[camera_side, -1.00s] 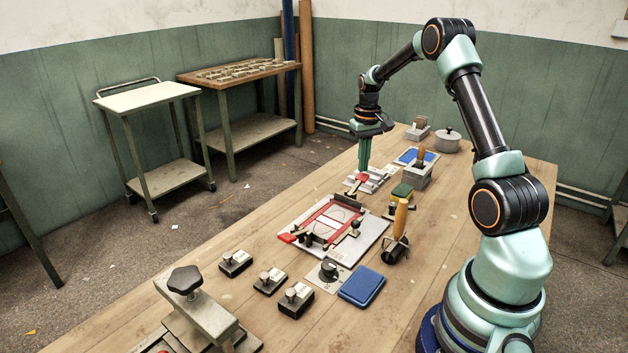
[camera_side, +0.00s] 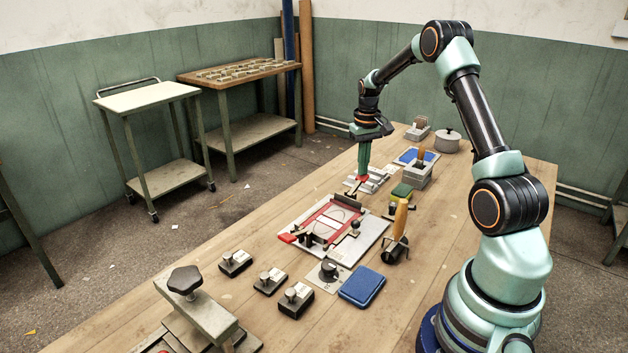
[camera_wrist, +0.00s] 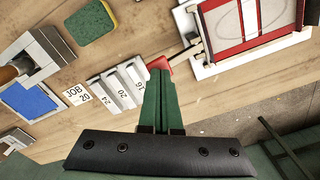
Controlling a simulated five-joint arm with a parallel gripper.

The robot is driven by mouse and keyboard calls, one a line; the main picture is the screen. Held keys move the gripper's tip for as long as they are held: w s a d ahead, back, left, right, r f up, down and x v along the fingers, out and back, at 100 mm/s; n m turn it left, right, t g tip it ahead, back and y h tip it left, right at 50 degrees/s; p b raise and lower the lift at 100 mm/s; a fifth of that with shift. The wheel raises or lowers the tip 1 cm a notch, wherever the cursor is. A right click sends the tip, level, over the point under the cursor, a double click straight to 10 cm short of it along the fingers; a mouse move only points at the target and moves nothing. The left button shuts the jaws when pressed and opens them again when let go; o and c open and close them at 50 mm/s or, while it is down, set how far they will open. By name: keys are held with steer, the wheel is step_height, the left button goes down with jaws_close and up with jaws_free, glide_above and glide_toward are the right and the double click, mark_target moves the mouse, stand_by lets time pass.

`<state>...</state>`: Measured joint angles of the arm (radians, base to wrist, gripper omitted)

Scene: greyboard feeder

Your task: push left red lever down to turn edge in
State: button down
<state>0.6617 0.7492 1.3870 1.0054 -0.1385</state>
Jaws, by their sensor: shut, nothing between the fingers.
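The red-framed fixture (camera_side: 328,222) lies on a white board on the table, and part of it shows in the wrist view (camera_wrist: 240,25). One red lever (camera_side: 287,238) sticks out at its near left corner. Another red lever end (camera_wrist: 158,63) shows at my fingertips in the wrist view, on an arm leading toward the fixture; it is a small red patch in the side view. My gripper (camera_side: 363,174) is shut and empty, pointing down at this far lever, with its green fingers (camera_wrist: 158,80) over or against it. Contact is hard to tell, and the fingers partly hide the lever.
Numbered grey metal blocks (camera_wrist: 122,88) lie close beside my fingertips. A green sponge (camera_wrist: 90,22), blue pad (camera_side: 362,286) and wooden-handled roller (camera_side: 399,225) stand nearby. A clamp (camera_side: 205,308) and several small weighted blocks (camera_side: 269,282) are at the near end. The left table strip is bare.

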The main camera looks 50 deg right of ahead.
mark_target(362, 177)
steer(key=shift+f, duration=2.05)
steer(key=shift+r, duration=5.05)
